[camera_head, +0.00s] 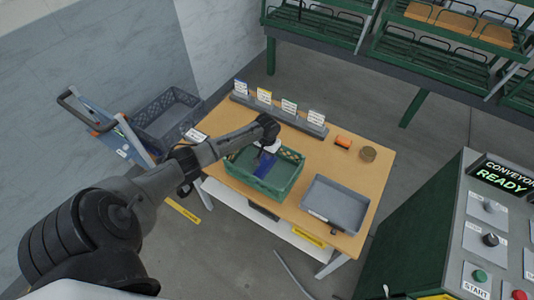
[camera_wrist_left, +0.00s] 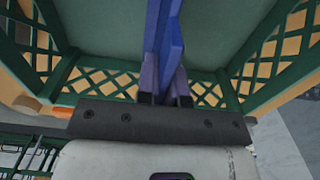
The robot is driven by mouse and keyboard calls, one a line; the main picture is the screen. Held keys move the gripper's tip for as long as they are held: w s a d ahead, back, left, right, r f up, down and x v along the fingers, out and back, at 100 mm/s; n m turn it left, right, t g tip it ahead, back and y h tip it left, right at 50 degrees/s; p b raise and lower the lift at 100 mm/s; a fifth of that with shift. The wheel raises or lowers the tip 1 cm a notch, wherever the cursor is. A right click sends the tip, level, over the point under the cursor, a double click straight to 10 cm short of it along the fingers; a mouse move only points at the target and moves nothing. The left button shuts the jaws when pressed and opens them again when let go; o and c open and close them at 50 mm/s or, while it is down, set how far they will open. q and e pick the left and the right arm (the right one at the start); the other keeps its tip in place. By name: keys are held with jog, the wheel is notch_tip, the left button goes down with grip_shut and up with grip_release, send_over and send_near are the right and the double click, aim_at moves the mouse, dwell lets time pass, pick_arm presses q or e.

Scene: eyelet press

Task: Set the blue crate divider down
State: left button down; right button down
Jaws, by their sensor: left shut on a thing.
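The blue crate divider (camera_head: 265,166) is a flat blue panel inside the green crate (camera_head: 278,190) on the wooden table. My left gripper (camera_head: 268,152) reaches down into the crate from above and is shut on the divider's edge. In the left wrist view the divider (camera_wrist_left: 165,45) stands edge-on between the fingers of my left gripper (camera_wrist_left: 165,95). The green crate's lattice walls (camera_wrist_left: 100,78) show on both sides of it. I cannot tell whether the divider's lower edge touches the crate floor. My right gripper is not in view.
A grey tray (camera_head: 340,204) sits to the right of the crate. An orange item (camera_head: 343,142) and a round brown item (camera_head: 368,154) lie behind it. A rail of label cards (camera_head: 280,117) lines the back edge. A control panel (camera_head: 490,230) stands at right.

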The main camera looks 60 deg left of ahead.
pick_arm(q)
jog(key=c, duration=1.2)
grip_release()
jog(key=shift+c, duration=0.2)
